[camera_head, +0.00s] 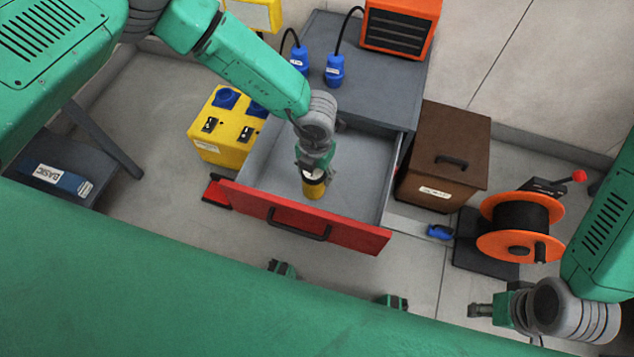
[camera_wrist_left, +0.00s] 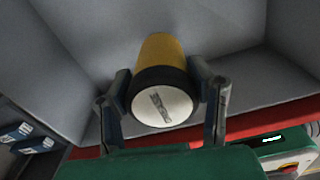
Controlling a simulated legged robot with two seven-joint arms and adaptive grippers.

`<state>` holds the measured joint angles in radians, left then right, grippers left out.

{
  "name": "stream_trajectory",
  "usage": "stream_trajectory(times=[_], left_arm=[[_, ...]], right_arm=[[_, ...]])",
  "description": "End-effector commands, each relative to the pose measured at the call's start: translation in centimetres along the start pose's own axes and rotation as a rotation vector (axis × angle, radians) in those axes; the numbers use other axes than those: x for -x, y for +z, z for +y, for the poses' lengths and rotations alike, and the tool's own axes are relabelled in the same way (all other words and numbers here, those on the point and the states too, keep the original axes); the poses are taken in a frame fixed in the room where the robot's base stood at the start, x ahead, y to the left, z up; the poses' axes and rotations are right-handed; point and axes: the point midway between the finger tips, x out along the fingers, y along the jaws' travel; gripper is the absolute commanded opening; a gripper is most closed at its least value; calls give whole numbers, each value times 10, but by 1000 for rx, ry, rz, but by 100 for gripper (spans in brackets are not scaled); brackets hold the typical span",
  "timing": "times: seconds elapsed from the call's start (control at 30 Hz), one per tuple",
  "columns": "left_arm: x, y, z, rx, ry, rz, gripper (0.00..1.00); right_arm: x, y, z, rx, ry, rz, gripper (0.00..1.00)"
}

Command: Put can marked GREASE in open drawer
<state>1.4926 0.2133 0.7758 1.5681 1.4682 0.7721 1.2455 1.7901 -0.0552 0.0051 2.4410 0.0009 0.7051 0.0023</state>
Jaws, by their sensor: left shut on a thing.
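The yellow can (camera_head: 314,191) has a dark rim and a white lid. The lid shows in the left wrist view (camera_wrist_left: 161,107) with a dark word, too blurred to read surely. My left gripper (camera_head: 313,172) is shut on the can, one finger on each side near the lid. The can is inside the outline of the open drawer (camera_head: 262,178), toward its red front (camera_head: 350,232). I cannot tell whether its base touches the drawer floor. My right gripper (camera_head: 481,310) is at the lower right, away from the drawer; its finger gap is unclear.
The grey cabinet (camera_head: 385,98) carries an orange heater (camera_head: 400,28) and blue plugs (camera_head: 335,70). A yellow switch box (camera_head: 222,152) stands left of the drawer. A brown lidded box (camera_head: 446,135) and an orange cable reel (camera_head: 523,250) stand right. The drawer's interior looks otherwise empty.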

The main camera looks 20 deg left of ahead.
Motion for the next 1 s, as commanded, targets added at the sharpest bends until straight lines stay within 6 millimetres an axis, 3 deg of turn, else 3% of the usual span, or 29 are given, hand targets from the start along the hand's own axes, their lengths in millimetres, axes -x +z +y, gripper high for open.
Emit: stream_trajectory(times=[0.4,0.77,0.8,0.83,0.87,1.0], left_arm=[[-59,0,1,-3,-4,-1,6],[-61,1,0,-3,-2,-2,6],[-62,1,0,-3,-2,-1,52],[-62,1,0,-3,-2,-2,63],[-62,1,0,-3,-2,-1,69],[-62,1,0,-3,-3,-1,69]], right_arm=[[-30,2,0,-1,0,-1,40],[-30,2,0,-1,0,0,40],[-30,2,0,-1,0,0,40],[-30,2,0,-1,0,0,40],[-30,2,0,-1,0,0,40],[-30,2,0,-1,0,0,40]])
